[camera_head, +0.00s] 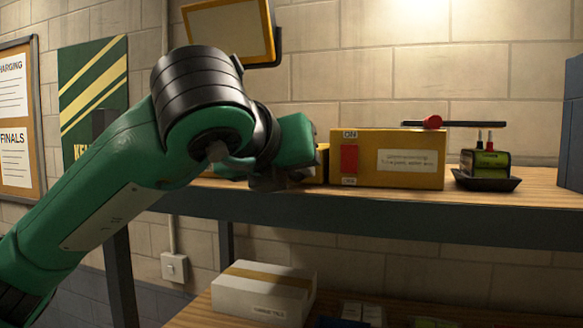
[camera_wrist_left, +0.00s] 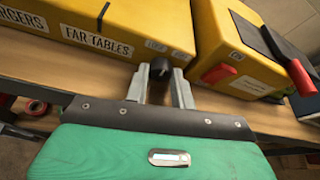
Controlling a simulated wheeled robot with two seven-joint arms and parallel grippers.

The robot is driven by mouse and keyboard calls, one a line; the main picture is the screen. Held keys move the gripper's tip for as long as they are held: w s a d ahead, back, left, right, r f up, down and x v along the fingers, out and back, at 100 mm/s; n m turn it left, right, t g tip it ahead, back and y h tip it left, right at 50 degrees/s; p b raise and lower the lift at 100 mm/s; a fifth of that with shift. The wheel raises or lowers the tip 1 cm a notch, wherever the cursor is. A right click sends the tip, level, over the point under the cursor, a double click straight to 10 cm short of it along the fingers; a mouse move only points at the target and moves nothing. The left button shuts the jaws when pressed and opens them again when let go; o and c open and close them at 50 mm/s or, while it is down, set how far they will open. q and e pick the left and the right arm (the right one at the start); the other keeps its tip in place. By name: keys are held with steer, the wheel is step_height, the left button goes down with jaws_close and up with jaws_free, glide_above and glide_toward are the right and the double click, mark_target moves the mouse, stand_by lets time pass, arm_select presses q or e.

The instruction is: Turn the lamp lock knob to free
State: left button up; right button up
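The black lamp lock knob (camera_wrist_left: 160,68) stands out from the front of a long yellow charger box (camera_wrist_left: 115,25) labelled "FAR-TABLES". Small pale labels, too blurred to read, sit beside it. My left gripper (camera_wrist_left: 160,80) has one finger on each side of the knob. The fingertips are very close to it; I cannot tell whether they touch. In the head view my left gripper (camera_head: 270,180) is at the shelf's front edge and hides the knob and most of that box (camera_head: 323,165). My right gripper is not in view.
Right of the knob stands another yellow box (camera_head: 415,160) with a red switch (camera_head: 349,159) and a red-and-black lever (camera_head: 432,122) on top. A dark tray (camera_head: 488,182) holds a green-and-black battery. A white carton (camera_head: 262,295) sits on the lower shelf. A tilted yellow-framed panel (camera_head: 230,32) hangs above.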

arm_select(q)
steer(key=shift+d+f+m+t+y+b, duration=0.15)
steer(key=shift+m+y+b, duration=0.3)
steer(key=shift+b, duration=1)
steer(key=shift+a+f+m+t+y+b, duration=0.15)
steer(key=shift+m+y+b, duration=0.3)
steer(key=shift+b, duration=0.95)
steer(key=shift+d+r+m+b, duration=0.15)
steer(key=shift+r+m+b, duration=0.15)
steer(key=shift+m+b, duration=0.25)
steer(key=o, duration=0.7)
steer(key=shift+s, duration=0.1)
